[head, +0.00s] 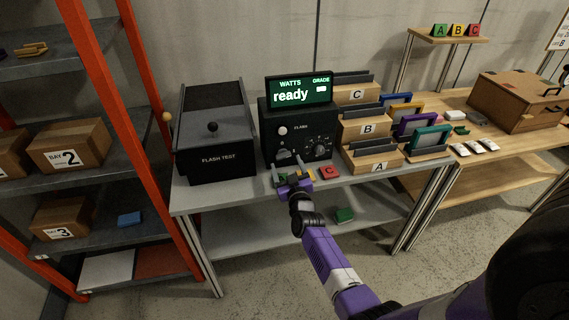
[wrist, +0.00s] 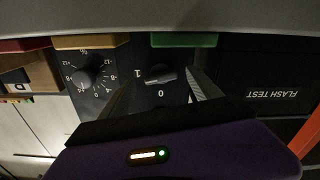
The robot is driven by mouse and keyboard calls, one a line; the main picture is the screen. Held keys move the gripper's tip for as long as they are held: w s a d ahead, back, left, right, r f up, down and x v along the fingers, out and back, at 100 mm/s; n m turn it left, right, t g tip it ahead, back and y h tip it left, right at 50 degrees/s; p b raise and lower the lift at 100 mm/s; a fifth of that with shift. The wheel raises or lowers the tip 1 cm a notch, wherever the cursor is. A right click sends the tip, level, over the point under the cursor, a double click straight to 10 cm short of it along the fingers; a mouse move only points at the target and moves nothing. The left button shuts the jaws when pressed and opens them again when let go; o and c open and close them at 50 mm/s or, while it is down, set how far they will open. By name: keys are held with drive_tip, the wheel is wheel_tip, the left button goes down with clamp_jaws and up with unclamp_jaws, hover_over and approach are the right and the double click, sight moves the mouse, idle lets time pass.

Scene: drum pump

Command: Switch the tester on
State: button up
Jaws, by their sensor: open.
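The tester is a black box (head: 270,147) on the grey bench. Its lit screen (head: 299,91) reads "WATTS", "GRADE" and "ready". Its rotary switch (head: 284,155) also shows in the wrist view (wrist: 160,73), with marks 1 and 0 beside it. The switch's bar lies sideways in that view, in line with the 1. My gripper (head: 293,170) is at the tester's lower front. In the wrist view my gripper (wrist: 162,90) is open, with one finger on each side of the switch. Whether the fingers touch the switch I cannot tell.
A numbered dial (wrist: 86,79) is beside the switch. The FLASH TEST box (head: 217,165) stands left of the tester. Wooden trays (head: 375,167) marked A, B and C stand right. Small coloured blocks, including a red one (head: 329,172), lie along the bench front.

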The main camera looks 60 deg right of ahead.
sight(283, 155)
drive_tip(key=shift+x, duration=1.55)
drive_tip(key=c, duration=1.4)
drive_tip(key=shift+f+m+b, duration=0.1)
drive_tip(key=shift+m+b, duration=0.65)
drive_tip(key=shift+m, duration=0.65)
drive_tip(key=o, duration=1.4)
drive_tip(key=shift+a, duration=0.1)
